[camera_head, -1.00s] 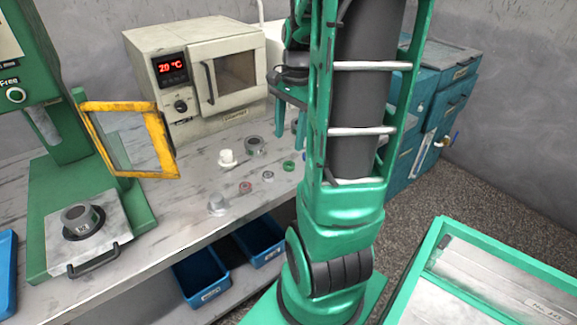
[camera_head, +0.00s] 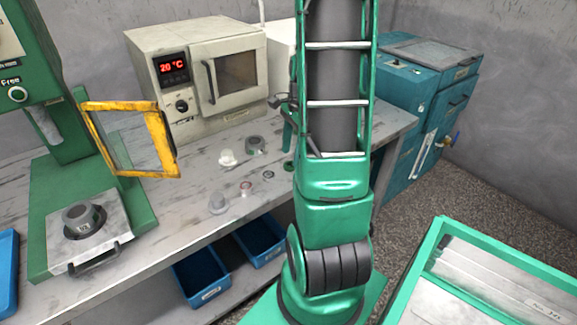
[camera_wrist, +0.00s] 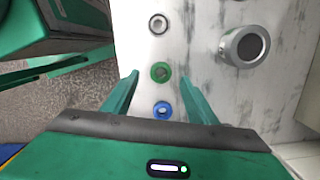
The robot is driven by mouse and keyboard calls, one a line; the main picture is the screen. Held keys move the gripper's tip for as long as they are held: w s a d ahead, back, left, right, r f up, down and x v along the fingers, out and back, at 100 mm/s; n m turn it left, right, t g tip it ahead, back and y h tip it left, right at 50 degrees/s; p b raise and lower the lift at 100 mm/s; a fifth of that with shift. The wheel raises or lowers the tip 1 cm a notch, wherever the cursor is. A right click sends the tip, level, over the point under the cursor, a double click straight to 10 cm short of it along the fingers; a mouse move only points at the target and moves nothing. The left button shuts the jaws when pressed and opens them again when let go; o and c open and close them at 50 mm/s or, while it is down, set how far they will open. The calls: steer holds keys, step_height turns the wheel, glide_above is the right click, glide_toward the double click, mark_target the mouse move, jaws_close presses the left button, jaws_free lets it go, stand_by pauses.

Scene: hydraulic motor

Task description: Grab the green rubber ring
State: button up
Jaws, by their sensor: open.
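The green rubber ring (camera_wrist: 161,72) lies flat on the worktop. In the wrist view it sits between the fingertips of my open gripper (camera_wrist: 161,78), and no contact shows. My gripper is empty; its height above the ring is hard to tell. In the head view the ring (camera_head: 289,166) shows only partly beside my arm. One green finger (camera_head: 287,136) shows there behind the arm, above the table.
A blue ring (camera_wrist: 162,109) lies close to the green one, and a grey ring (camera_wrist: 158,23) lies on its other side. A grey cylinder (camera_wrist: 245,46) stands to the right. An oven (camera_head: 200,75) stands behind, and a press (camera_head: 75,180) with an open yellow guard is at left.

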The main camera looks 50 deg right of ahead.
mark_target(290, 164)
step_height(290, 164, down, 3)
steer(key=shift+w+a+f, duration=0.1)
steer(key=shift+a, duration=0.05)
steer(key=c, duration=1.1)
steer(key=shift+c, duration=0.3)
